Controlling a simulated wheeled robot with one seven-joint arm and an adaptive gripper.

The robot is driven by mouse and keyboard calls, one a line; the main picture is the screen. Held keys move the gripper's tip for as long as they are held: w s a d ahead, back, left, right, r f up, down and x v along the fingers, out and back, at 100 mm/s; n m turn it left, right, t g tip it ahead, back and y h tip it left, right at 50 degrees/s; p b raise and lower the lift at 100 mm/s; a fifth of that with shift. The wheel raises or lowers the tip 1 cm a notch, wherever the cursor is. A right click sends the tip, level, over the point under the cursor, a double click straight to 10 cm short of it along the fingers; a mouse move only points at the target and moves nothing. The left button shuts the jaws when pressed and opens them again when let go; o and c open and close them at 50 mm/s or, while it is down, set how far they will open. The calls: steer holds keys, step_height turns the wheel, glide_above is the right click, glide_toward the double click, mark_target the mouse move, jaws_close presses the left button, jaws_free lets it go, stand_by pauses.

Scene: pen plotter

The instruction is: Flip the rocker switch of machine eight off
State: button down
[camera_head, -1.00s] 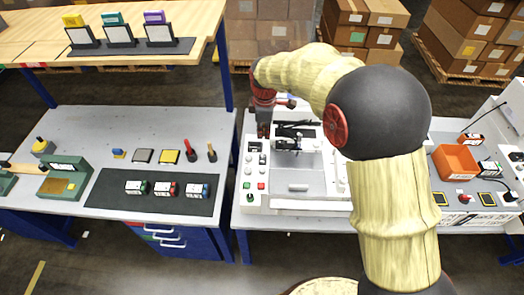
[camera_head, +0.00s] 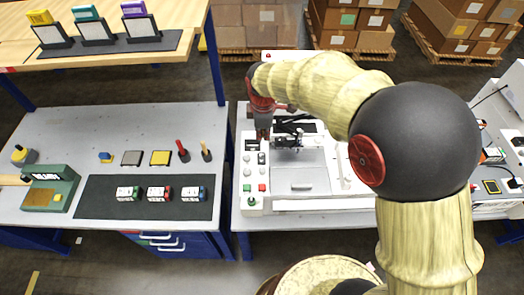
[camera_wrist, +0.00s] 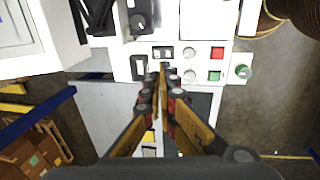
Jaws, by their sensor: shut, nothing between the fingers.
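The white pen plotter (camera_head: 330,204) stands on the right-hand bench with its control panel (camera_head: 240,206) along its left side. In the wrist view the panel shows a small black rocker-like part (camera_wrist: 163,53) beside grey knobs, a red button and a green knob. My gripper (camera_head: 262,139) is shut and empty, pointing down over the panel's far end. In the wrist view its fingertips (camera_wrist: 163,72) meet close to the black part and hide some of the panel beside it. I cannot tell whether they touch it, which way the rocker is tipped, or any machine number.
The plotter's black pen carriage (camera_head: 290,136) is just right of my gripper. The left bench (camera_head: 60,124) holds a dark mat (camera_head: 100,212) with several small devices and a green machine (camera_head: 66,182). A raised wooden shelf (camera_head: 30,83) stands behind it. My arm hides much of the right side.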

mark_target(263, 159)
steer(key=f, duration=0.4)
steer(key=w+f, duration=0.1)
steer(key=f, duration=0.4)
steer(key=w+f, duration=0.1)
steer(key=f, duration=0.4)
steer(key=shift+w, duration=0.2)
steer(key=shift+f, duration=0.1)
steer(key=shift+w+f+g+p, duration=0.3)
steer(key=shift+g+p, duration=0.1)
steer(key=shift+g, duration=0.2)
steer(key=shift+s, duration=0.95)
